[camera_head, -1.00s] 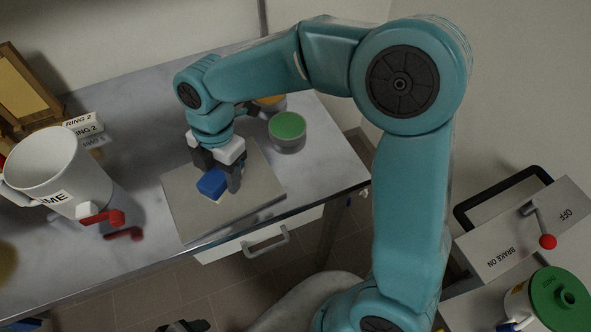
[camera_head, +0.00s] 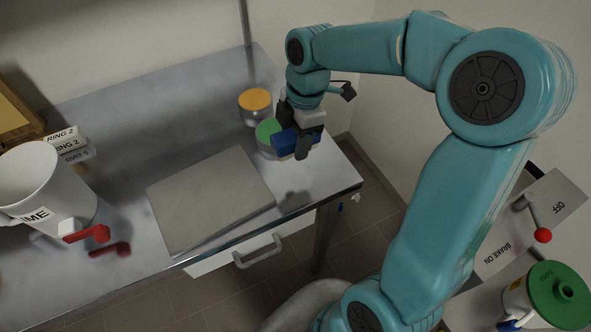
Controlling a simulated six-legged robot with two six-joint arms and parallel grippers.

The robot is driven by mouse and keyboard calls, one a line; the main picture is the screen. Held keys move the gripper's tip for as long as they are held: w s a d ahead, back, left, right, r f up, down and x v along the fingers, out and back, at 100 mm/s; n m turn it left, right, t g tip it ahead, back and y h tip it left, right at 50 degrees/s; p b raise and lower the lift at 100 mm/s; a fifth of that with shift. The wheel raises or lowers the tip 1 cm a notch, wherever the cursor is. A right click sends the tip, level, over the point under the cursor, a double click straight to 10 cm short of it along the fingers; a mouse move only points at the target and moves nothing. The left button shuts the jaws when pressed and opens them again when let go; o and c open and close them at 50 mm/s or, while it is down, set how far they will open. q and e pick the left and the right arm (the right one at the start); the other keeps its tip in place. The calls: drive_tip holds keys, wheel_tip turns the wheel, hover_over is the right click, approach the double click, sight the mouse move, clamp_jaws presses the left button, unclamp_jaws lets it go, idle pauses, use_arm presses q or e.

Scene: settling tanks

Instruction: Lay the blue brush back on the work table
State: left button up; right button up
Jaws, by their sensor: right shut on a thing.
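The blue brush (camera_head: 287,143) is held in my right gripper (camera_head: 302,146), which is shut on it. The brush is above the right end of the grey work table (camera_head: 120,120), in front of the green-lidded jar, with a dark shadow on the table below it. It appears clear of the surface. Much of its far end is hidden by the fingers. My left gripper is not in view.
A flat grey board (camera_head: 210,198) lies bare on the table. A green-lidded jar (camera_head: 268,131) and an orange-lidded jar (camera_head: 256,101) stand behind the brush. A white mug-like container (camera_head: 40,190) with a red tap stands at left. A brake lever box (camera_head: 535,215) is at right.

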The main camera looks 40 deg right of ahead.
sight(294, 179)
wheel_tip(294, 179, down, 10)
drive_tip(key=shift+f, duration=0.1)
drive_tip(key=shift+w+f, duration=0.1)
drive_tip(key=shift+f, duration=0.4)
drive_tip(key=shift+r, duration=0.1)
drive_tip(key=o, duration=1)
drive_tip(key=shift+f, duration=0.25)
drive_tip(key=shift+r, duration=0.15)
drive_tip(key=r, duration=0.4)
drive_tip(key=d+r, duration=0.1)
drive_tip(key=r, duration=0.7)
drive_tip(key=shift+s+d, duration=0.3)
drive_tip(key=shift+s, duration=0.1)
